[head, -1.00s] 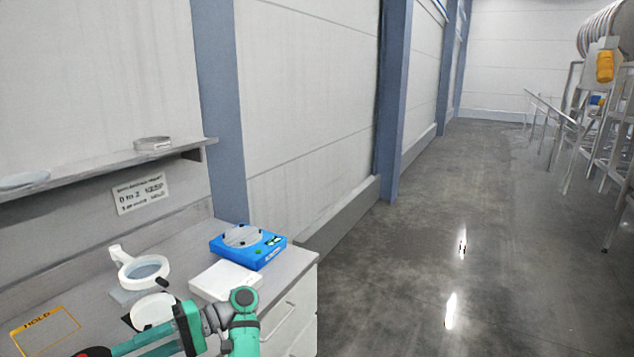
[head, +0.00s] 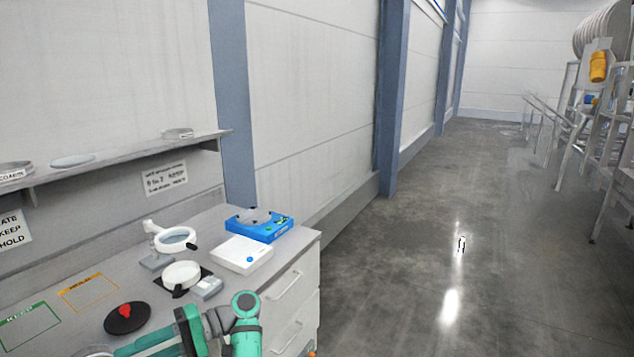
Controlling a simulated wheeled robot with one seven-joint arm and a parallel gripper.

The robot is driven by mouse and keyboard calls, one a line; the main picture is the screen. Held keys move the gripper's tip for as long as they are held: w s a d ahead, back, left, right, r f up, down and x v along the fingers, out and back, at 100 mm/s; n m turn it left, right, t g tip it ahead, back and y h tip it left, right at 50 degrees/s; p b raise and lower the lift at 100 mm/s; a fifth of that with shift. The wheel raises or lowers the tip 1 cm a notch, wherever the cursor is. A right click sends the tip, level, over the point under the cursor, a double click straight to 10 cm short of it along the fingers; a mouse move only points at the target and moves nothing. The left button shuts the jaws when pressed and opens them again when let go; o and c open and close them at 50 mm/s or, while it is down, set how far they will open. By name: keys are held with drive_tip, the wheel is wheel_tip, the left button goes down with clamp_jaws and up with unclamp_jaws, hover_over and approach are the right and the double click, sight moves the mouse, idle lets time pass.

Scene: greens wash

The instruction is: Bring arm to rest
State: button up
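My arm, green and dark grey, shows at the bottom of the head view, in front of the bench (head: 209,224). Its forearm points left and runs out of the picture at the bottom edge. My gripper is out of view, so its fingers and anything in them are hidden.
On the bench are a blue device (head: 257,226), a white box-shaped device (head: 240,255), a ring magnifier (head: 175,238), a white round dish (head: 182,276) and a black disc with a red top (head: 127,317). A shelf (head: 110,162) hangs above. Open floor (head: 420,250) lies right.

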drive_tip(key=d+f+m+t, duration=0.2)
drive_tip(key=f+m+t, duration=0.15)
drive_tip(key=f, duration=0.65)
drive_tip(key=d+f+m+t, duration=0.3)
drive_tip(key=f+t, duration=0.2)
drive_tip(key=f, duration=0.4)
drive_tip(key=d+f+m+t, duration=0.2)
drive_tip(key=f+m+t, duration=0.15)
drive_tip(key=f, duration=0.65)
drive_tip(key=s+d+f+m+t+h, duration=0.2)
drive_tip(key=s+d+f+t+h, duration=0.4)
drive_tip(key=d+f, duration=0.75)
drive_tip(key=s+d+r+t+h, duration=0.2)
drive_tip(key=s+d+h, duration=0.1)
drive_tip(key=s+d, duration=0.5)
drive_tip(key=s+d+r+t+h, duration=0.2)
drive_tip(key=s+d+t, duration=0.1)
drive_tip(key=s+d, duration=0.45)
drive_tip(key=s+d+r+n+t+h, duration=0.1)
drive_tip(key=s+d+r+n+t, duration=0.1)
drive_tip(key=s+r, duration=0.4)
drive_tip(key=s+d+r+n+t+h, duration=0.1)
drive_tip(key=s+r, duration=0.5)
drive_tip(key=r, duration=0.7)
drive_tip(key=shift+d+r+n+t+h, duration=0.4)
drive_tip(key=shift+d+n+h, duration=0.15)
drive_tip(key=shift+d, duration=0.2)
